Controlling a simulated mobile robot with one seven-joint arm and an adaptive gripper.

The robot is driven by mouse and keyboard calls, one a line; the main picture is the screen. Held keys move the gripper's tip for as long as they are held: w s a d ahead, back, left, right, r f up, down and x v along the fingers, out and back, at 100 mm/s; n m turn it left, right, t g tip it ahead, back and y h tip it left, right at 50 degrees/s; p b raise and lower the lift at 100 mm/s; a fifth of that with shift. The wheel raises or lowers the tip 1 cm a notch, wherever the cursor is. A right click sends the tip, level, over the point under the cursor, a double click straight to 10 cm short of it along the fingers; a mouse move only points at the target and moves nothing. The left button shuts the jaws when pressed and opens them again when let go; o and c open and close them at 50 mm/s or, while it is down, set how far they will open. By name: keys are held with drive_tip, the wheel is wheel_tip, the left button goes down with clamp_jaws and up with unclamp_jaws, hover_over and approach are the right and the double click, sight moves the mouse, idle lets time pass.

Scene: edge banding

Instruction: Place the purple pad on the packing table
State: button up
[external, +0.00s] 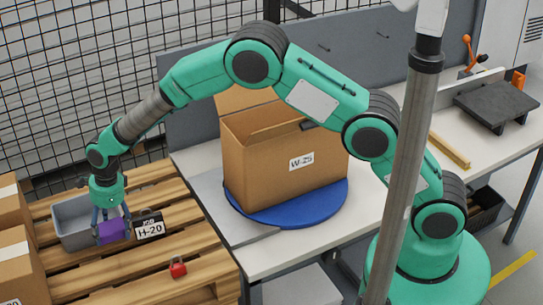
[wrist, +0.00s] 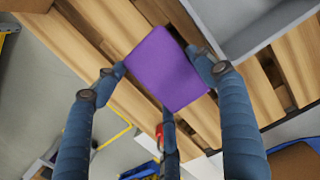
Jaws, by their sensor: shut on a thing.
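The purple pad (external: 112,231) is held in my gripper (external: 111,222) over the wooden pallet at the left, near the grey bin. In the wrist view, the pad (wrist: 167,68) sits between the blue fingers of my gripper (wrist: 164,72), which are shut on its sides. Its broad face is towards the camera. The packing table (external: 270,255) has a pale top and stands right of the pallet, apart from the pad. The exact height of the pad above the pallet is hard to tell.
The grey bin (external: 71,215), a dark H-20 item (external: 149,226) and a red padlock-like object (external: 178,267) are on the pallet (external: 150,280). An open W-25 carton (external: 255,165) stands on a blue turntable (external: 275,216) on the table. Bare tabletop shows around the turntable.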

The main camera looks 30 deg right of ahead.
sight(120, 226)
drive_tip(key=shift+f, duration=2.85)
drive_tip(key=shift+f, duration=0.1)
drive_tip(key=shift+f, duration=1.8)
drive_tip(key=shift+f, duration=0.1)
drive_tip(key=o, duration=0.9)
drive_tip(key=shift+o, duration=0.2)
drive_tip(key=r, duration=0.4)
drive_tip(key=d+r, duration=0.1)
drive_tip(key=r, duration=0.3)
drive_tip(key=d+r, duration=0.1)
drive_tip(key=r, duration=0.3)
